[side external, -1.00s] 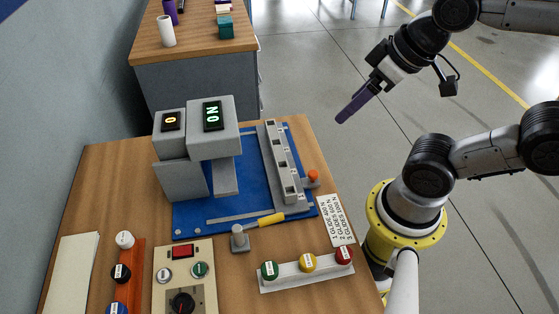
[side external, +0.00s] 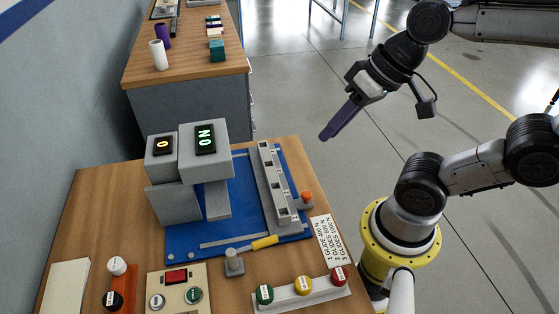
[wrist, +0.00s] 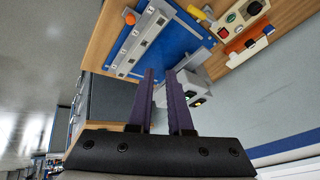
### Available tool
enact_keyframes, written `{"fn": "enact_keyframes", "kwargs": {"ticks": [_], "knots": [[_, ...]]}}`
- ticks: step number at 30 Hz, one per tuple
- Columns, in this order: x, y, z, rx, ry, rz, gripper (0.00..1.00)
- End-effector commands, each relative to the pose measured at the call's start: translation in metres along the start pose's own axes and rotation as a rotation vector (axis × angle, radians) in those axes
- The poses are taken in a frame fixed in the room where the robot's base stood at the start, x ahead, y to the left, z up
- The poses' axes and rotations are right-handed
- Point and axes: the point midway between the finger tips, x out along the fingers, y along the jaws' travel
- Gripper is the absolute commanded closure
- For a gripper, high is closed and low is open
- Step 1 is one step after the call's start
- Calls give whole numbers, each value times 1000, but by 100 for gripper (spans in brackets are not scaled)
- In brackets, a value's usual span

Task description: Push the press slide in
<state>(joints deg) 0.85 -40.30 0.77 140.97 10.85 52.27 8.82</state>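The grey press (side external: 200,165) stands on a blue base plate (side external: 240,185), with a lit "0" display and a lit "NO" display. A flat grey piece (side external: 217,200) juts from under its head; I cannot tell if this is the slide. A rod with a yellow handle (side external: 264,242) lies along the plate's front edge. My gripper (side external: 324,136) is in the air right of the press, apart from everything. In the wrist view its two purple fingers (wrist: 161,72) have a narrow empty gap between them. The press (wrist: 182,92) partly shows behind them.
A slotted grey rail (side external: 275,185) and an orange knob (side external: 306,196) are at the plate's right. A button strip (side external: 300,292), control box (side external: 178,288) and label card (side external: 327,239) sit on the wooden table. Another table (side external: 185,65) stands behind.

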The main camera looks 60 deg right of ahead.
Motion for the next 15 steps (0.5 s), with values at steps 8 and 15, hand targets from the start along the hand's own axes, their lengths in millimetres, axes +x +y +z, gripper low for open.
{"fn": "enact_keyframes", "kwargs": {"ticks": [8, 15], "knots": [[42, -8, -38, 597, -195, -89, 100], [94, 38, -88, 1234, -329, -149, 100]]}}
